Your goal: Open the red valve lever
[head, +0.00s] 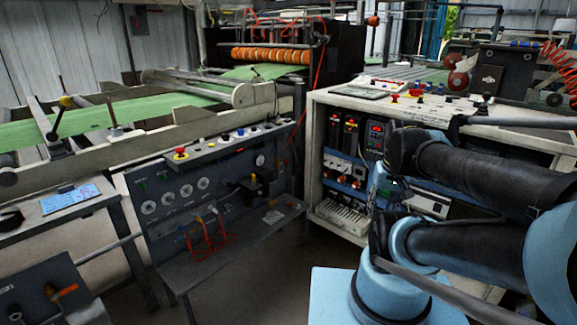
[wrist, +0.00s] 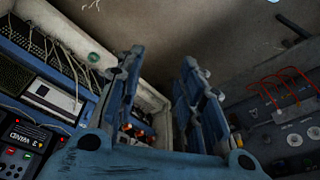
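An orange-red lever (head: 62,291) sits on a dark panel at the bottom left of the head view; it is the only lever of about that colour I can make out. It points up to the right. My gripper (wrist: 162,62) shows in the wrist view with its two blue fingers spread apart and nothing between them. The gripper is far from the lever, near the white cabinet. The lever does not show in the wrist view.
A grey control console (head: 190,190) with knobs and red cable loops (head: 205,238) stands at the middle left. The open-fronted white cabinet (head: 312,150) with electrical units stands close to my arm. Some bare floor (head: 255,285) lies between console and cabinet.

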